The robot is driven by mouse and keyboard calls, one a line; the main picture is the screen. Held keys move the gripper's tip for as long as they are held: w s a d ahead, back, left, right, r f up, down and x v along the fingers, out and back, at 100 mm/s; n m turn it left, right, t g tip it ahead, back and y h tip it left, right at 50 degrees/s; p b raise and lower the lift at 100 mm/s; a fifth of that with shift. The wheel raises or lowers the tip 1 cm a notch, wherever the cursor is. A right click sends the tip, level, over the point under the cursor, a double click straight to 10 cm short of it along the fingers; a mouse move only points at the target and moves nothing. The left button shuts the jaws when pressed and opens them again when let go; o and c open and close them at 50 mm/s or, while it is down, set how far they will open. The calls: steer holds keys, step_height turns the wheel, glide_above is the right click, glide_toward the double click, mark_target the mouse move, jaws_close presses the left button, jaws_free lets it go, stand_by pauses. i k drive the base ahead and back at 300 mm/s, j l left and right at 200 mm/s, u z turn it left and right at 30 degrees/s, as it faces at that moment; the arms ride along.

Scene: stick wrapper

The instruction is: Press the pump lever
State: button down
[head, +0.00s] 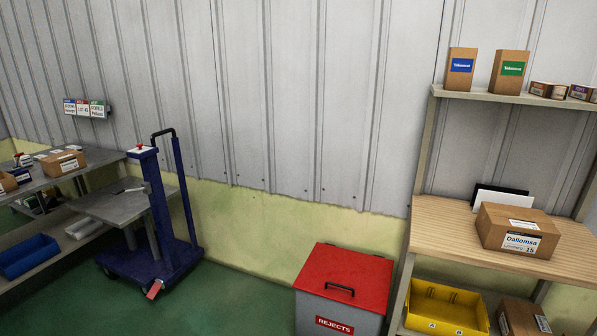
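A dark blue lift cart (165,228) with a grey platform (118,205) stands on the floor at the left. A red-ended pedal (154,290) sticks out low at the front of its base and looks like the pump lever. A small red knob or handle (140,147) sits on top of the cart's blue post, and a black bar handle (164,132) rises behind it. A small thin item (130,190) lies on the platform; it is too small to identify. My gripper is not in view.
A grey workbench (40,180) with boxes and a blue bin (28,256) is left of the cart. A red-lidded rejects bin (345,275) stands right of centre, near a wooden shelf unit (435,225). Green floor (235,300) between cart and bin is clear.

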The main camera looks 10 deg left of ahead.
mark_target(118, 192)
steer(key=i+j+u, duration=0.2)
steer(key=i+u, duration=1)
steer(key=i+l+u, duration=0.15)
steer(key=i+u, duration=0.45)
steer(key=i, duration=0.75)
steer(key=i+u, duration=0.2)
steer(key=i, duration=0.75)
